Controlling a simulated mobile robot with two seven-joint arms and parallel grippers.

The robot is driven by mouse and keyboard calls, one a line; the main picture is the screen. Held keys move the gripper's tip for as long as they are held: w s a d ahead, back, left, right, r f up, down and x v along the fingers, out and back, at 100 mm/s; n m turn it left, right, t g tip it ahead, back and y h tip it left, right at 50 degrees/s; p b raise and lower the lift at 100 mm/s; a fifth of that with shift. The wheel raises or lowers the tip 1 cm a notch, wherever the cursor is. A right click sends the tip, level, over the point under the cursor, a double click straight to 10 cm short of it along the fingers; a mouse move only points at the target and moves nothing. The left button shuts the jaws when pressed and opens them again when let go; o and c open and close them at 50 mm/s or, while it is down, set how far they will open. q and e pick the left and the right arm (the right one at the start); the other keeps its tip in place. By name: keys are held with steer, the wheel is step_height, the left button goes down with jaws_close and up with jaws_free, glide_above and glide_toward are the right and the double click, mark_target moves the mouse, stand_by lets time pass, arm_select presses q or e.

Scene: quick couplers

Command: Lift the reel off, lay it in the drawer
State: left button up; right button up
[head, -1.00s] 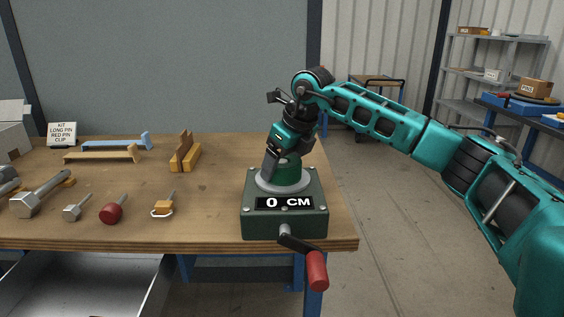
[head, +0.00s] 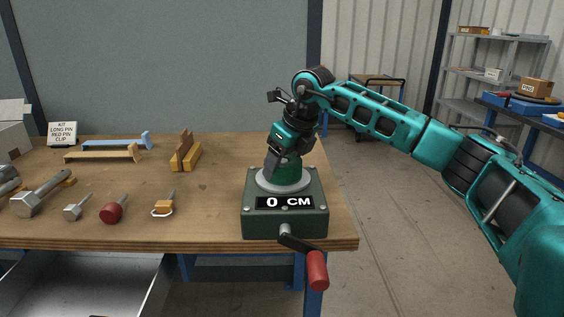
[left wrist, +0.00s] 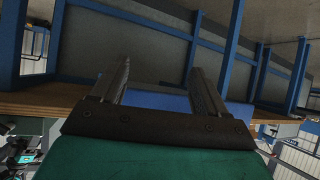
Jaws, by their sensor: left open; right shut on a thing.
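The reel (head: 290,173) is a dark green drum on the grey round plate of a green box (head: 284,224) that reads 0 CM, at the table's right front. My right gripper (head: 276,164) is tilted down from above and shut on the reel, hiding its top and left side. I cannot tell whether the reel is clear of the plate. The drawer (head: 85,285) is a grey metal one, pulled open under the table at lower left. My left gripper (left wrist: 160,78) shows only in the left wrist view, its two fingers apart with nothing between them.
A crank with a red handle (head: 317,269) sticks out from the box's front. Bolts, a red-headed pin (head: 112,212) and a clip (head: 164,206) lie at the left on the table (head: 215,225). A wooden block (head: 185,154) stands behind. The bench's blue frame shows in the left wrist view.

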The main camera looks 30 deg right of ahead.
steer(key=shift+r+p, duration=2.3)
steer(key=shift+r, duration=0.5)
step_height(320, 180, up, 4)
steer(key=p, duration=0.3)
steer(key=shift+p, duration=0.35)
